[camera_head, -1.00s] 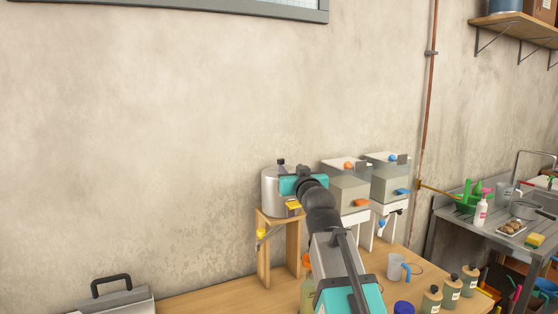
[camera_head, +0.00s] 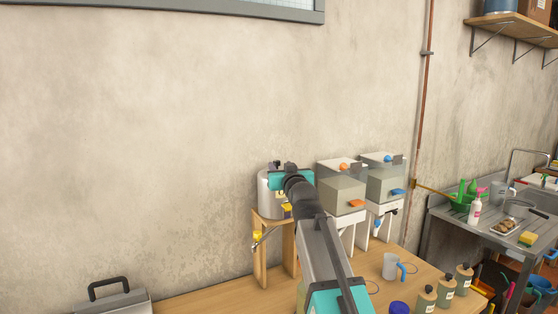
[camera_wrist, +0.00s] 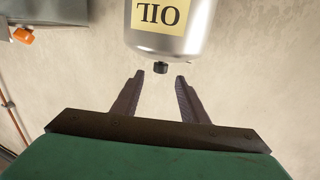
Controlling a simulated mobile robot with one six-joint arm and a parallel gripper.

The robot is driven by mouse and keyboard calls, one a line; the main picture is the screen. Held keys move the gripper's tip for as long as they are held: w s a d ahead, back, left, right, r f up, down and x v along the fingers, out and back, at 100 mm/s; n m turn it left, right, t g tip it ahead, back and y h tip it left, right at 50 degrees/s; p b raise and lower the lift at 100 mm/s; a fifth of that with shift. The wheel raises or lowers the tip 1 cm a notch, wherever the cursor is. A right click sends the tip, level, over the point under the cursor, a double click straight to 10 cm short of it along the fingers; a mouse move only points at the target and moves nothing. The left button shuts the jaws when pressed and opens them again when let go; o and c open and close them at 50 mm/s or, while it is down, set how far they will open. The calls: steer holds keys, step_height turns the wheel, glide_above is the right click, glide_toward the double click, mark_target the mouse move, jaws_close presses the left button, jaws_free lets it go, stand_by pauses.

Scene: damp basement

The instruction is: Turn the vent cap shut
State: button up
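A metal can (camera_head: 264,203) with a yellow label stands on a wooden stand in the head view. In the wrist view the can (camera_wrist: 190,42) appears upside down, with its label reading OIL. A small black cap (camera_wrist: 160,68) sits on the can's top, which points down in that view. My gripper (camera_wrist: 160,75) is open, with the cap between the lines of its two fingertips and a visible gap on each side. In the head view my teal wrist covers part of the can, and the fingers cannot be made out clearly.
The wooden stand (camera_head: 259,262) has a yellow tap (camera_head: 257,236) at its front. A mug (camera_head: 391,266) and several bottles are on the bench.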

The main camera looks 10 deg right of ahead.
mark_target(279, 162)
steer(key=shift+w+a+p, duration=0.15)
steer(key=shift+w+p, duration=1.05)
steer(key=shift+w, duration=2.6)
steer(key=shift+c, duration=0.5)
jaws_close()
